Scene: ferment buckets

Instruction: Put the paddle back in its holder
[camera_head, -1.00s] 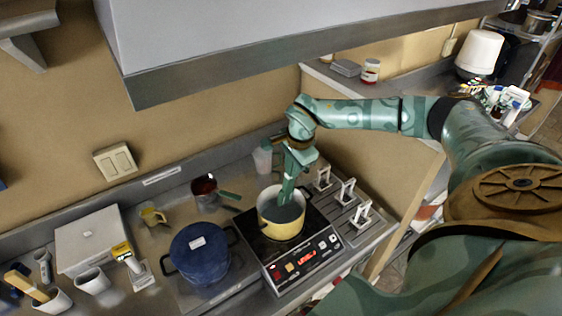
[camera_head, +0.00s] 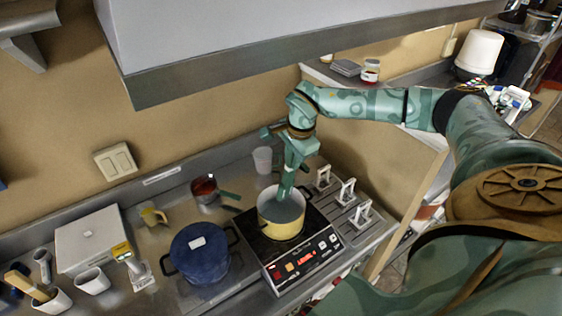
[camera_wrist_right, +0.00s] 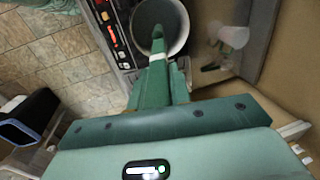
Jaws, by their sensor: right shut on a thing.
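My right gripper (camera_head: 289,178) points down over the yellow pot (camera_head: 281,229) on the induction hob. It is shut on the paddle (camera_wrist_right: 158,43), a slim dark green piece with a pale band near the jaws. The paddle's lower end reaches into the pot's mouth in the right wrist view; its tip is hard to make out against the grey inside. Which thing is the paddle's holder is not clear. White upright brackets (camera_head: 347,192) stand on a rack right of the hob. My left gripper is out of view.
A blue lidded pot (camera_head: 200,260) stands left of the hob (camera_head: 297,270). A red-filled saucepan (camera_head: 206,190), a yellow mug (camera_head: 153,214) and a clear cup (camera_head: 262,160) stand behind. A white utensil cup (camera_head: 55,301) is far left. A hood (camera_head: 300,55) overhangs the counter.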

